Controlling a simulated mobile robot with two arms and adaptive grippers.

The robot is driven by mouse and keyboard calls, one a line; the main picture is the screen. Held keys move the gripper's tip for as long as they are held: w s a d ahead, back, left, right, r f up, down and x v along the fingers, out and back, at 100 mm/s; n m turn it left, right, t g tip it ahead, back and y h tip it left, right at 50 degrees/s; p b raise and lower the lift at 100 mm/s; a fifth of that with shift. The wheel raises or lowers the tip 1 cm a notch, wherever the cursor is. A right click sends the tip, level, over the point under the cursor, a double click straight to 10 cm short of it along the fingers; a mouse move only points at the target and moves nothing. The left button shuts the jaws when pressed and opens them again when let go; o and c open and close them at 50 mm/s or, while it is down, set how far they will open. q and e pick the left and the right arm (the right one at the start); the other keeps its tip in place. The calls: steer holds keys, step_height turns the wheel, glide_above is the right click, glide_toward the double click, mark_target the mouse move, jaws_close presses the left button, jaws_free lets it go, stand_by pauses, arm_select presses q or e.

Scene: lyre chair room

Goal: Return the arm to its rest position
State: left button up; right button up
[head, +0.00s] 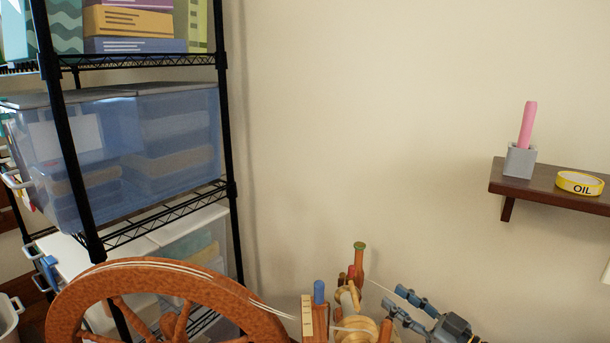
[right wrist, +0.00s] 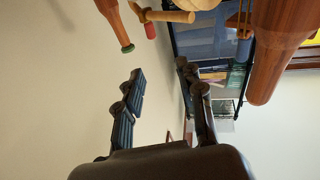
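My right gripper (head: 394,297) is at the bottom right of the head view, just right of the wooden spinning wheel's upright parts. In the right wrist view the two dark fingers of the same gripper (right wrist: 160,68) stand apart with nothing between them. The spinning wheel's large brown rim (head: 170,272) fills the bottom left of the head view. Its posts and pale bobbin (head: 356,328) stand close to the fingers; I cannot tell whether they touch. Wooden parts (right wrist: 118,25) also hang into the top of the right wrist view. My left gripper is not in view.
A black wire rack (head: 228,150) with blue bins (head: 180,125) and boxes stands at the left. A brown wall shelf (head: 515,184) at the right carries a grey holder (head: 519,161) with a pink stick (head: 527,125) and a yellow ring marked OIL (head: 580,183). The wall between is bare.

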steer(key=s+d+f+m+g+h, duration=0.3)
steer(key=s+f+m+h, duration=0.6)
steer(key=s+f+h, duration=0.6)
steer(key=s+a+f+n+g+y, duration=0.1)
steer(key=s+f+g, duration=0.25)
steer(key=s, duration=0.65)
steer(key=s+a+f+n+g+y, duration=0.15)
steer(key=s+g, duration=0.35)
steer(key=s, duration=0.5)
step_height(320, 180, down, 26)
steer(key=s, duration=0.1)
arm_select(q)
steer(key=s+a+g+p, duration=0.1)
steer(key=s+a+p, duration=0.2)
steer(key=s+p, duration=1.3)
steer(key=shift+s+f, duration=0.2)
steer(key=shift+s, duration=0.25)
arm_select(e)
steer(key=s+d+g, duration=0.2)
steer(key=s+d, duration=0.1)
steer(key=s, duration=1.4)
steer(key=shift+f+h, duration=0.4)
steer(key=shift+h, duration=0.05)
